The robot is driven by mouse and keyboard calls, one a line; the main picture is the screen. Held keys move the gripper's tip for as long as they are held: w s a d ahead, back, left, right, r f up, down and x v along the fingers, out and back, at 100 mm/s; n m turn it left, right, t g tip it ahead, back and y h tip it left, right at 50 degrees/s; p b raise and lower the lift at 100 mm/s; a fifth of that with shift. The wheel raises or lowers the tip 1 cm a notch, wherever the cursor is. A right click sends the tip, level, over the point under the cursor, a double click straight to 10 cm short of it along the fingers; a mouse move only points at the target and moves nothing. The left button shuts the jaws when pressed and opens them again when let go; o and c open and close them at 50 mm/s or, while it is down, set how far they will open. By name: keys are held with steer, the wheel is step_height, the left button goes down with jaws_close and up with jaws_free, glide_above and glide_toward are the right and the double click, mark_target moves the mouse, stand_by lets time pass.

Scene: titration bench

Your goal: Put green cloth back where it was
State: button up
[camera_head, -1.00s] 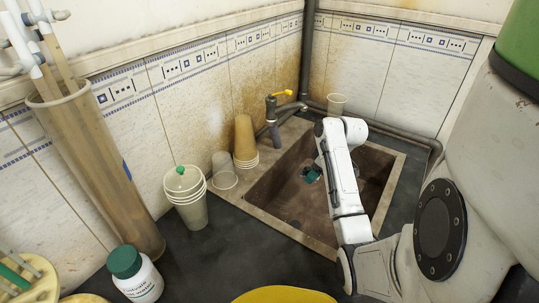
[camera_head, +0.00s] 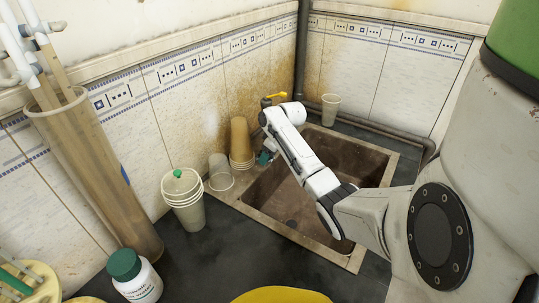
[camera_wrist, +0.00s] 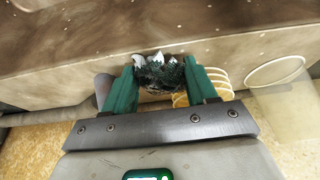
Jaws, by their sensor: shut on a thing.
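My gripper (camera_head: 264,158) is at the far left rim of the sink (camera_head: 281,225), beside the tap and next to a stack of tan cups. In the wrist view, my gripper (camera_wrist: 161,85) has its two green fingers closed on a crumpled dark green cloth (camera_wrist: 160,76) with pale patches. The cloth bunches between the fingertips. In the head view the cloth cannot be told apart from the green fingers.
Tan cups (camera_head: 240,140) and a clear cup (camera_head: 220,172) stand left of the sink. Stacked white cups (camera_head: 188,210) hold a small green thing (camera_head: 178,173). Another cup (camera_head: 330,108) stands behind the sink. A yellow-handled tap (camera_head: 273,98) is close to my arm. A green-capped bottle (camera_head: 138,280) stands front left.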

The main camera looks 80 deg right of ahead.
steer(key=shift+s+f, duration=0.15)
steer(key=shift+f, duration=0.1)
steer(key=o, duration=1.1)
steer(key=shift+r, duration=0.1)
steer(key=v, duration=1.2)
steer(key=shift+a, duration=0.1)
